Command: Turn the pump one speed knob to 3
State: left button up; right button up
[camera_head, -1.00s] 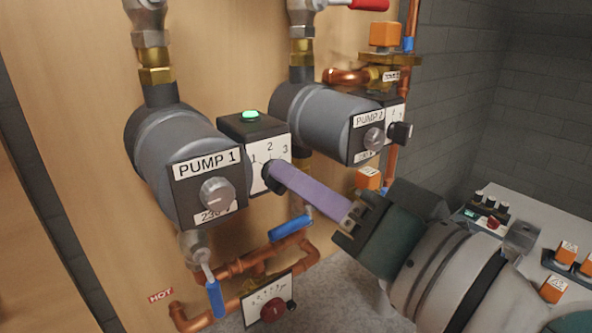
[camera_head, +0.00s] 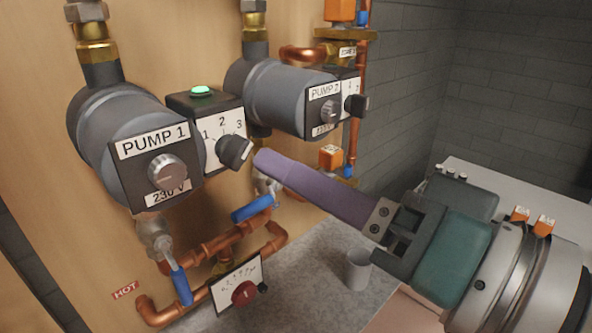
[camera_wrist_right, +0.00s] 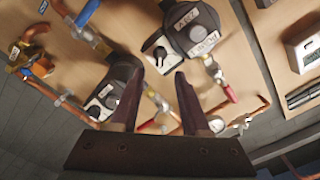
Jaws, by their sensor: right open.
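The pump one speed knob (camera_head: 234,152) is a black block on a white dial marked 1, 2 and 3, right of the PUMP 1 label. It covers the lower part of the dial, and I cannot tell which number it points at. My right gripper (camera_head: 262,160) has purple fingers. Their tips are just right of the knob, with a small gap in the head view. In the right wrist view the two fingers (camera_wrist_right: 158,75) stand apart with nothing between their tips, and the dial with its knob (camera_wrist_right: 160,52) shows just beyond them. My left gripper is not in view.
Pump 2 (camera_head: 290,97), with its own knob (camera_head: 357,104), is farther right. Copper pipes and a blue valve handle (camera_head: 252,208) lie below. A panel with a red knob (camera_head: 244,294) and a grey cup (camera_head: 358,270) are lower down.

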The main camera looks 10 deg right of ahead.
jog(key=shift+b+v, duration=0.4)
jog(key=shift+v, duration=1.65)
